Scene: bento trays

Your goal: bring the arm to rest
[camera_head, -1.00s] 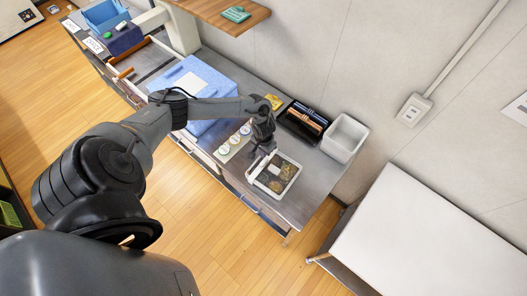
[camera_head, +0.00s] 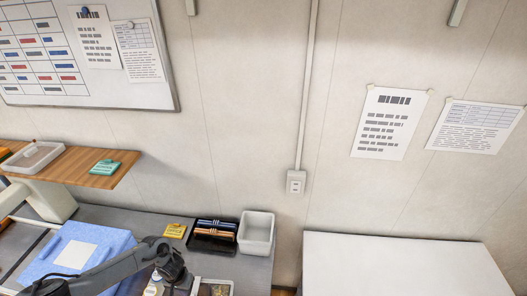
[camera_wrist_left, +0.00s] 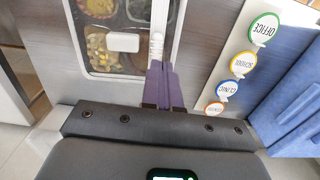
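My left arm reaches in from the lower left of the head view. Its left gripper (camera_head: 178,287) is at the bottom edge, beside the bento tray (camera_head: 214,281), which is cut off there. In the left wrist view the gripper fingers (camera_wrist_left: 163,85) look shut together. They lie over the near right corner of the bento tray (camera_wrist_left: 110,75), with a narrow white piece beyond their tips. I cannot tell whether the fingers touch the tray. The tray holds food in compartments and has a blank white label. My right gripper is not in view.
Round labels marked office, school and clinic (camera_wrist_left: 242,64) lie on a strip beside the tray. A wooden shelf (camera_head: 75,165) overhangs the left. A white table (camera_head: 400,265) stands right.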

